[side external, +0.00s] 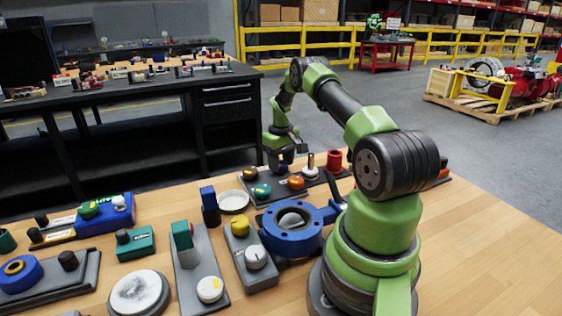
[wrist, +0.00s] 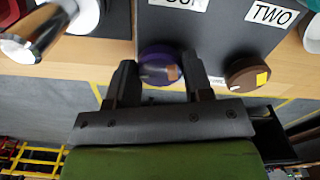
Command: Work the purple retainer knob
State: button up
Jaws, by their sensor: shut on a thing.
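The purple retainer knob (wrist: 160,66) shows in the wrist view at the near edge of a dark panel (wrist: 215,45). My gripper (wrist: 158,82) has its two black fingers on either side of the knob and is shut on it. Part of the knob is hidden by the fingers. In the side external view my gripper (side external: 280,163) is low over the far side of the wooden table, at a dark base with several knobs. The purple knob cannot be made out there.
A brown knob (wrist: 247,74) with a yellow mark sits right of my gripper. A metal-and-black handle (wrist: 38,32) stands at left. In the side view, an orange knob (side external: 296,183), a red cylinder (side external: 334,160) and a blue valve body (side external: 291,228) are close by.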

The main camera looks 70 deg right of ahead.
aim_at(281, 163)
jog(key=shift+m, duration=0.9)
jog(key=o, duration=0.9)
notch_tip(281, 163, up, 10)
